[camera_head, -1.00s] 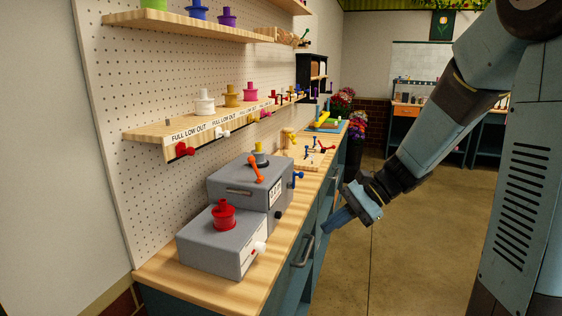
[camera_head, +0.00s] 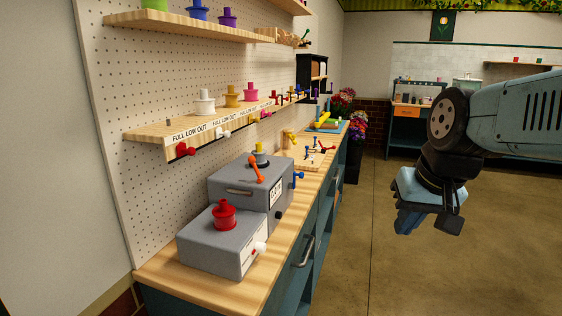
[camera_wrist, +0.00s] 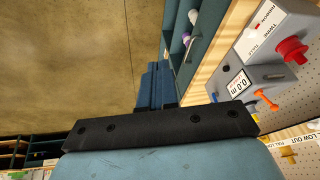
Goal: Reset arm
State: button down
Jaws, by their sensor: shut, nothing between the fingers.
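My gripper (camera_head: 408,222) hangs over the open floor to the right of the workbench, in the head view. Its fingers point down and are shut with nothing between them. In the wrist view the blue fingers (camera_wrist: 155,85) lie together, with floor on one side and the bench on the other. The gripper is apart from the bench and touches nothing.
The wooden bench (camera_head: 200,287) carries grey machines (camera_head: 222,245) with a red knob (camera_head: 224,214) and an orange lever (camera_head: 256,169). Flowers (camera_head: 354,130) stand beyond the bench. The floor (camera_head: 400,280) is clear.

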jog(key=shift+s+d+r+n+t+h, duration=0.5)
jog(key=shift+s+d+r+t, duration=0.2)
jog(key=shift+d+r, duration=0.1)
dwell(0.5)
